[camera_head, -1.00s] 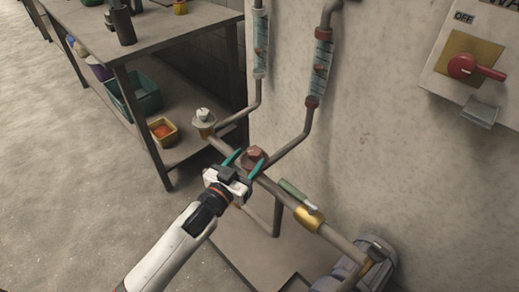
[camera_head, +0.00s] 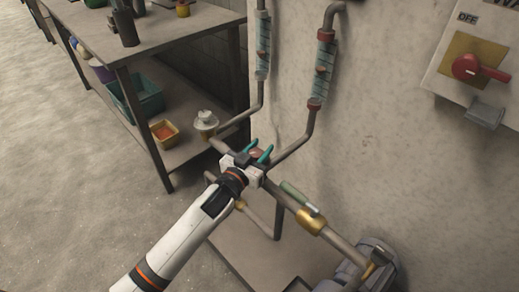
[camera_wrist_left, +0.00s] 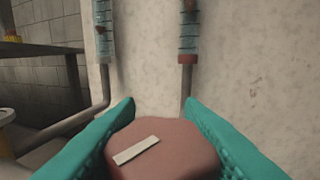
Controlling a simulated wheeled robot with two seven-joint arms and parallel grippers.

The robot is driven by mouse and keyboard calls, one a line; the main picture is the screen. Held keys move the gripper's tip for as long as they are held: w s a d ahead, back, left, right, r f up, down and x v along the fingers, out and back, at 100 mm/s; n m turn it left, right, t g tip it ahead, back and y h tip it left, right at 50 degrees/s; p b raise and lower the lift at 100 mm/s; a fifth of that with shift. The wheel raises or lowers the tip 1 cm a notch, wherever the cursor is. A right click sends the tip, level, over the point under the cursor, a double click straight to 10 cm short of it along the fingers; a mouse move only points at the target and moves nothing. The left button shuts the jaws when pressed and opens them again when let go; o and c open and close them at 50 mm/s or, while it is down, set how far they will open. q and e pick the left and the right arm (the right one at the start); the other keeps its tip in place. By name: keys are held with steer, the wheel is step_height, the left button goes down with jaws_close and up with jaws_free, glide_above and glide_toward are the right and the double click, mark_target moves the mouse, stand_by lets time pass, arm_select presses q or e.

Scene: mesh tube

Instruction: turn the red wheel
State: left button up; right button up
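The red wheel (camera_head: 257,154) is a dull reddish knob on the pipe by the wall, mostly hidden by my left gripper in the head view. In the left wrist view the wheel (camera_wrist_left: 175,150) fills the lower middle, with a pale bar mark tilted across its face. My left gripper (camera_head: 260,151) has its two teal fingers around the wheel, one on each side. The fingers (camera_wrist_left: 160,108) lie close along its sides in the wrist view; whether they press on it I cannot tell. My right gripper is not in view.
A white-topped valve (camera_head: 205,122) sits left on the pipe, and a green lever (camera_head: 297,193) with a brass fitting (camera_head: 311,221) lies right. Two clear tubes (camera_head: 322,72) run up the wall. A red switch (camera_head: 467,67) is at upper right. A workbench (camera_head: 150,40) stands left.

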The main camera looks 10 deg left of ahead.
arm_select(q)
steer(key=shift+n+y, duration=0.4)
steer(key=shift+a+n+t+y, duration=0.1)
steer(key=shift+n+t+y, duration=0.25)
steer(key=shift+y, duration=0.45)
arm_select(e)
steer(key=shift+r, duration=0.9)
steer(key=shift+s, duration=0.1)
arm_select(q)
steer(key=o, duration=1)
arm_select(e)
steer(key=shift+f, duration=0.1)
